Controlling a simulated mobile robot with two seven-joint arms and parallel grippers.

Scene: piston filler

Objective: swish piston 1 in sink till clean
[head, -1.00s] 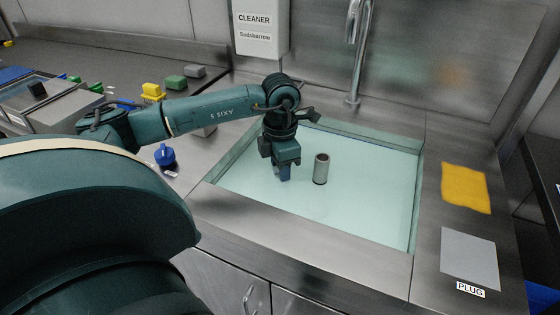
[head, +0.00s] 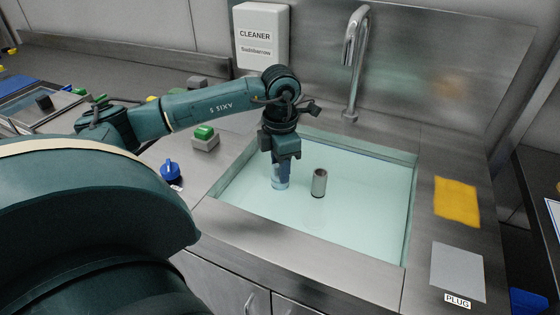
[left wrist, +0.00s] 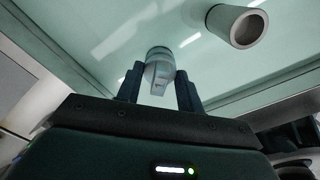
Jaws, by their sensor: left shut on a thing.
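My left gripper (head: 282,160) points down into the sink (head: 309,233), which is filled with pale greenish water. It is shut on a short grey, rounded piece, taken to be piston 1 (head: 279,184), whose lower part is in the water. In the left wrist view piston 1 (left wrist: 158,72) sits between the two fingertips (left wrist: 160,88). Whether it is clean cannot be told. A hollow grey cylinder (head: 319,183) stands upright in the sink just right of the gripper, apart from it. It also shows in the left wrist view (left wrist: 236,26). My right gripper is out of view.
The tap (head: 351,60) rises behind the sink, beside the cleaner dispenser (head: 261,35). A yellow cloth (head: 457,202) and a grey plate (head: 457,272) by the PLUG label lie right of the sink. A blue knob (head: 170,169) and a green-topped block (head: 205,138) are on the left counter.

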